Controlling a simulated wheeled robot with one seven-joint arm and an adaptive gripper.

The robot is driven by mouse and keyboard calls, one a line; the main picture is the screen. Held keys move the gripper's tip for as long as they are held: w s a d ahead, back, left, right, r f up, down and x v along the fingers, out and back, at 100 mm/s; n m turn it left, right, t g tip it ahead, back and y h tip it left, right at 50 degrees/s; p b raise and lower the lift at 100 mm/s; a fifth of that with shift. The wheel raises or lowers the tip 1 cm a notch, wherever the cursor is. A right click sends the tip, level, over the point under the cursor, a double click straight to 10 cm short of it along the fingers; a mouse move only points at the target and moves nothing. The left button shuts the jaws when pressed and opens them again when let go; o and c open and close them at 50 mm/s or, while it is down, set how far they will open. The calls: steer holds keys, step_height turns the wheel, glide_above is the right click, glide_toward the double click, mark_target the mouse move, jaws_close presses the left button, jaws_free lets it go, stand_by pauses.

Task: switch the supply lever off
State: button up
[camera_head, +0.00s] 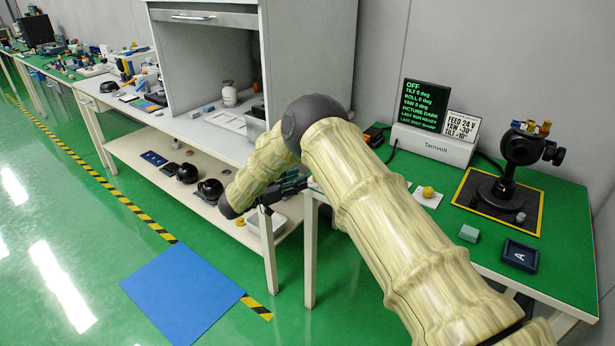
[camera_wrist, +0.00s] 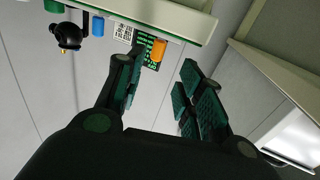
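A white Tarnvolt supply box (camera_head: 435,146) stands at the back of the green bench, with a dark display (camera_head: 424,104) reading OFF in green. In front lies a white plate (camera_head: 420,199) with an orange-yellow knob (camera_head: 428,192); I cannot tell whether it is the supply lever. No lever is clearly readable. An orange cylinder (camera_wrist: 158,50) shows in the wrist view, near the display. My gripper (camera_head: 287,187) is beside the green bench's left edge, apart from the box and plate. In the wrist view my gripper (camera_wrist: 162,68) has its fingers spread, nothing between them.
A black gimbal camera (camera_head: 515,165) stands on a yellow-edged mat at right. A card (camera_head: 460,127) reads FEED 24 V, YAW -30, TILT -10. A teal block (camera_head: 469,233) and a dark tray marked A (camera_head: 519,256) lie near the front. A grey cabinet bench (camera_head: 195,125) stands at left.

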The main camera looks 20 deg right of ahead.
steer(key=shift+v, duration=2.3)
